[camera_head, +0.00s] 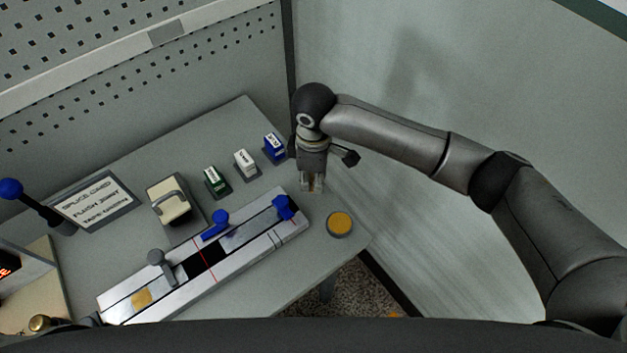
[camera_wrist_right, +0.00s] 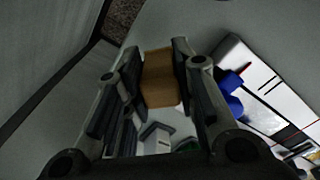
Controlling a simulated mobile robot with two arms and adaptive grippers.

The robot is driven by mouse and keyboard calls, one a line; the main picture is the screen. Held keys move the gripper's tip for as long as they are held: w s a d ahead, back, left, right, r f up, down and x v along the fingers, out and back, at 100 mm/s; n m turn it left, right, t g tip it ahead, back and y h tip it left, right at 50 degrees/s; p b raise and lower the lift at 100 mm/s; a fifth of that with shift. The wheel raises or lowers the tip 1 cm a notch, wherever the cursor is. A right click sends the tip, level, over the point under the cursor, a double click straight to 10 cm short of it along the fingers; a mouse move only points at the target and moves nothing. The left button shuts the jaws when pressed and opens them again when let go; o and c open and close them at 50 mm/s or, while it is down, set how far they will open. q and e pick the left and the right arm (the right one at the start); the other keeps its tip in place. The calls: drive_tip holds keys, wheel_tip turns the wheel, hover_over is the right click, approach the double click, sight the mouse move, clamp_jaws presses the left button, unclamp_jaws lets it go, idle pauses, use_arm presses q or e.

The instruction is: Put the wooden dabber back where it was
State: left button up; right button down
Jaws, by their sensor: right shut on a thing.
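The wooden dabber shows in the right wrist view as a tan wooden block (camera_wrist_right: 160,78) between the fingers. My right gripper (camera_head: 313,188) is shut on it and points down over the right end of the grey table. In the head view the dabber is mostly hidden by the fingers. I cannot tell whether it touches the table. A round grey dish with an orange-yellow pad (camera_head: 340,224) sits just right of and nearer than the gripper. My left gripper is not in view.
A long metal splicing track (camera_head: 188,287) with blue clamps (camera_head: 284,207) lies left of the gripper. Small labelled blocks in blue (camera_head: 274,147), white (camera_head: 246,163) and green (camera_head: 216,180) stand behind it. A tape holder (camera_head: 169,199) and sign (camera_head: 95,202) are further left.

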sight(313, 175)
wheel_tip(313, 175, down, 2)
drive_tip(key=shift+f+p, duration=0.2)
drive_tip(key=shift+p, duration=0.3)
drive_tip(key=shift+f, duration=0.25)
drive_tip(key=shift+f, duration=0.2)
drive_tip(key=c, duration=1.2)
unclamp_jaws()
drive_tip(key=shift+o, duration=0.2)
drive_tip(key=shift+r, duration=0.1)
wheel_tip(313, 175, up, 11)
drive_tip(key=b, duration=0.2)
drive_tip(key=shift+s+b, duration=0.1)
drive_tip(key=shift+b, duration=0.2)
drive_tip(key=shift+r, duration=0.65)
